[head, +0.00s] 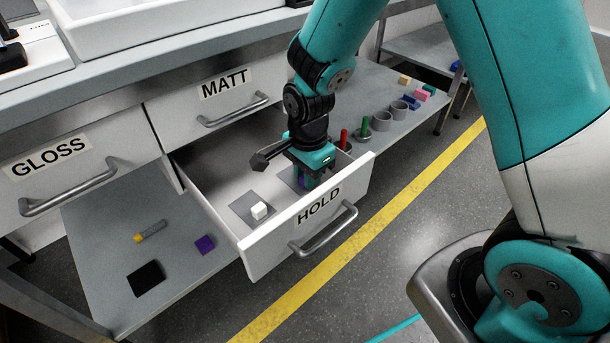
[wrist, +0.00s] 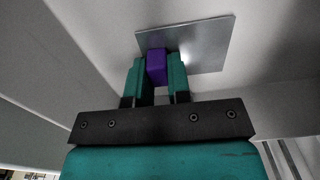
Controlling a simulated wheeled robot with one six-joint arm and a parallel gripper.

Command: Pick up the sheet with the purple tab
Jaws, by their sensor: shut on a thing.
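The purple tab (wrist: 156,67) stands on a flat grey sheet (wrist: 205,45) in the wrist view. My gripper (wrist: 156,60) is shut on this tab, with one teal finger on each side. In the head view my gripper (head: 307,178) points down into the open HOLD drawer (head: 262,250), near its right end. There the fingers hide most of the sheet and tab; a little purple shows between them. I cannot tell whether the sheet touches the drawer floor.
A second grey sheet (head: 242,204) with a white tab (head: 259,211) lies left of my gripper in the same drawer. The drawer walls stand close around my gripper. GLOSS (head: 95,165) and MATT (head: 215,105) drawers are shut. A loose purple block (head: 205,244) lies on the lower shelf.

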